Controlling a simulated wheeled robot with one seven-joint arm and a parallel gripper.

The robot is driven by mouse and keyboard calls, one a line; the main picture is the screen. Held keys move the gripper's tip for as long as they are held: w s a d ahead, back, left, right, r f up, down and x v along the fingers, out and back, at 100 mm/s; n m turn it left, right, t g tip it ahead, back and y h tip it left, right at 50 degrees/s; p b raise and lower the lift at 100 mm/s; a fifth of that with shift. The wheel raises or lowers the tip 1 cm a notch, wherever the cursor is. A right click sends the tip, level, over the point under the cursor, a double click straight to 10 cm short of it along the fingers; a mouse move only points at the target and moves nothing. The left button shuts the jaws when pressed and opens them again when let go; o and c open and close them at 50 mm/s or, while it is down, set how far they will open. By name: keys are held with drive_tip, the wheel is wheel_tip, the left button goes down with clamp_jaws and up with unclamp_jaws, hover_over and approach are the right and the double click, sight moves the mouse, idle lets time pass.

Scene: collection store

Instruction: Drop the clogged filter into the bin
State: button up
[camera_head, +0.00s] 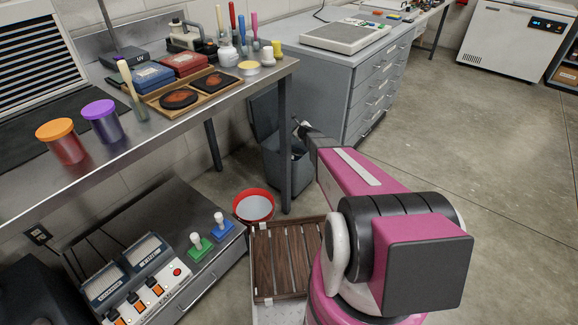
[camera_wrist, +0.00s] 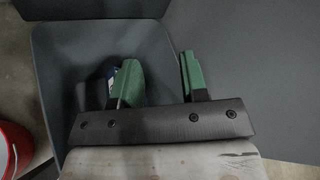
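The bin (camera_head: 283,172) is dark grey and stands on the floor beside the metal table leg, its lid (camera_head: 263,112) raised at the back. In the wrist view its open mouth (camera_wrist: 62,62) lies below my gripper. My gripper (camera_wrist: 160,82) has two green fingers set apart, with nothing visible between them. The left finger is over the bin's opening and the right one is near its right rim. A small blue and white patch (camera_wrist: 113,75) shows behind the left finger, low in the bin; I cannot tell whether it is the clogged filter. No filter shows clearly elsewhere.
A red bucket (camera_head: 253,206) and a slatted wooden crate (camera_head: 285,262) stand near the bin. The steel table (camera_head: 170,130) above holds jars, boxes and tools. A grey drawer cabinet (camera_head: 372,95) is close behind the bin. Open floor (camera_head: 480,150) lies to the right.

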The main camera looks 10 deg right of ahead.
drive_tip(key=v, duration=1)
drive_tip(key=shift+s+r, duration=0.2)
drive_tip(key=shift+s, duration=0.15)
